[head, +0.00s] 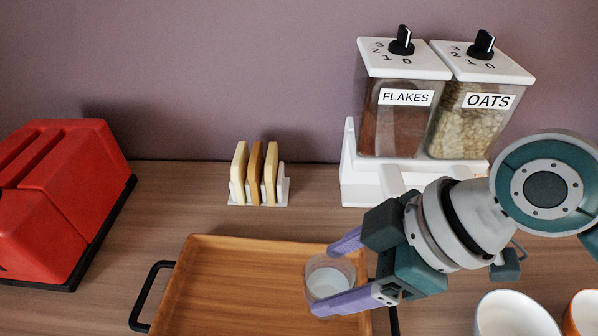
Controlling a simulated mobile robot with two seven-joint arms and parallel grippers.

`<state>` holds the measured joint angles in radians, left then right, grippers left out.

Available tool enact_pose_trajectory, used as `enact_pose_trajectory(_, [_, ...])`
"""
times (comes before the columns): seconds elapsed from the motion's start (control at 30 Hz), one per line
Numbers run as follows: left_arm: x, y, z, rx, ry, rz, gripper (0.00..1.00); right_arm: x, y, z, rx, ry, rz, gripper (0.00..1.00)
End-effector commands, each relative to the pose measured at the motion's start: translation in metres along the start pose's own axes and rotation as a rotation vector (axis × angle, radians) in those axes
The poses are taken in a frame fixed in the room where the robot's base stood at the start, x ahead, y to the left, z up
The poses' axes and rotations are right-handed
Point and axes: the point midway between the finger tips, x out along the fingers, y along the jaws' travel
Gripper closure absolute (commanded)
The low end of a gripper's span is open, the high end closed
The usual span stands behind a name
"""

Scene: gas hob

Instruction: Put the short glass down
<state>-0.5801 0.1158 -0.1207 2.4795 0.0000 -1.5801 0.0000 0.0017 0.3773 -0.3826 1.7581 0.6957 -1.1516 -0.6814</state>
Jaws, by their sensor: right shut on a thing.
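The short glass (327,280) is clear, with a pale, whitish inside. It is between the purple fingers of my right gripper (338,272), which is shut on it. The glass is over the right part of a wooden tray (225,270) with black handles. I cannot tell whether its base touches the tray. My left gripper is not in view.
A red toaster (60,190) stands at the left. A white rack with toast slices (256,175) stands behind the tray. The flakes dispenser (395,115) and oats dispenser (470,115) are at the back right. Two cups (512,315) (585,312) are front right. The tray's left part is clear.

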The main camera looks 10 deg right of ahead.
Motion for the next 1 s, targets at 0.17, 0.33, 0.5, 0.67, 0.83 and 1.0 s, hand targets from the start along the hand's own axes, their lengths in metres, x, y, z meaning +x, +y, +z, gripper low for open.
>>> enact_pose_trajectory(0.17, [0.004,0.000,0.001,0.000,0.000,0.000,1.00,0.015,0.000,0.009,0.003,0.002,0.000,1.00])
enact_pose_trajectory(0.33, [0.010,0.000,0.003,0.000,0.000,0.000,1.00,0.035,0.000,0.022,0.003,0.002,0.000,1.00])
enact_pose_trajectory(0.5, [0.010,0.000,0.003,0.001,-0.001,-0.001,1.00,0.038,0.000,0.024,0.000,0.003,0.001,1.00])
enact_pose_trajectory(0.67, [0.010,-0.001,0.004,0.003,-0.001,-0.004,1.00,0.038,0.000,0.024,0.000,0.002,0.001,1.00])
enact_pose_trajectory(0.83, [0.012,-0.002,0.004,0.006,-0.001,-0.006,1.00,0.041,0.000,0.026,0.000,0.001,0.000,0.19])
enact_pose_trajectory(1.0, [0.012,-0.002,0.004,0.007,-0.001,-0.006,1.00,0.041,0.000,0.026,0.000,0.001,0.000,0.00])
